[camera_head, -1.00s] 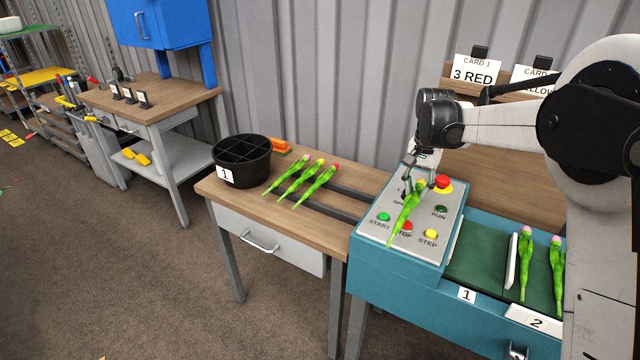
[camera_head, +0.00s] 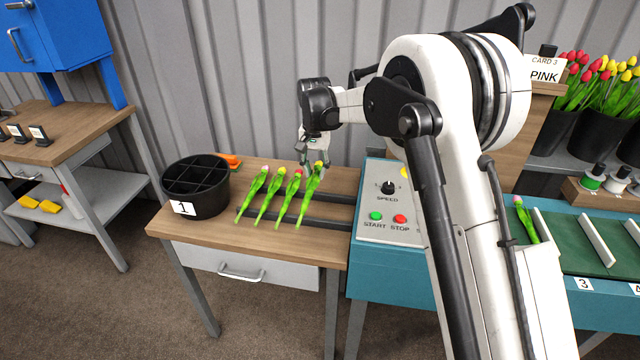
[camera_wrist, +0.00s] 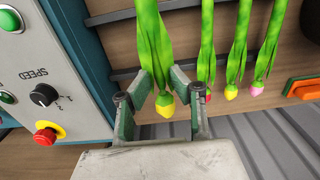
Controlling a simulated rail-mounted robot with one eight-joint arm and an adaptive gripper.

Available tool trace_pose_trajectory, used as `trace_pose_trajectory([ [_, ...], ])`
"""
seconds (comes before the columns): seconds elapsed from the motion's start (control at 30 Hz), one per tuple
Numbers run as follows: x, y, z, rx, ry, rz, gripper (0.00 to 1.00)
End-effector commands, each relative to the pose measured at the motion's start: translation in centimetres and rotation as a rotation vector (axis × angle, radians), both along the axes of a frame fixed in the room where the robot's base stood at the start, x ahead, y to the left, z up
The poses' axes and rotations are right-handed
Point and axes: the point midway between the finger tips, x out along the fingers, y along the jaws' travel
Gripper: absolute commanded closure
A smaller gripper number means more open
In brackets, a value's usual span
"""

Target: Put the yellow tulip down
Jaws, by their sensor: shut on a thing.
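The yellow tulip (camera_head: 312,190) has a long green stem and leaves. My gripper (camera_head: 308,165) is shut on it just below its yellow head (camera_wrist: 167,105), and the fingers (camera_wrist: 161,86) straddle it in the wrist view. The tulip is at the right end of a row on the wooden table (camera_head: 200,235), roughly parallel to the others. I cannot tell whether it touches the table or hangs just above. Beside it lie a red tulip (camera_head: 288,198), another yellow tulip (camera_head: 268,198) and a pink tulip (camera_head: 252,194).
A black divided bucket (camera_head: 196,202) labelled 1 and an orange item (camera_head: 231,160) stand left of the row. Dark rails (camera_head: 335,212) cross the table. The control panel (camera_head: 385,228) with its speed knob and red button (camera_wrist: 47,137) is close on the right.

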Motion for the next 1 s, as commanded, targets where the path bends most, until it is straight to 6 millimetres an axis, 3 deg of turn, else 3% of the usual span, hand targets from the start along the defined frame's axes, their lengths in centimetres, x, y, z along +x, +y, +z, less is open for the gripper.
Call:
trace_pose_trajectory([
  [0.2, 3.7, -1.4, -2.4, 0.0, 0.0, -0.001, 1.0],
  [0.43, 6.5, -2.4, -4.2, 0.0, 0.0, 0.0, 1.0],
  [0.67, 7.2, -2.7, -5.0, 0.0, 0.0, 0.001, 1.0],
  [1.0, 7.1, -2.7, -8.7, 0.0, 0.0, 0.001, 1.0],
])
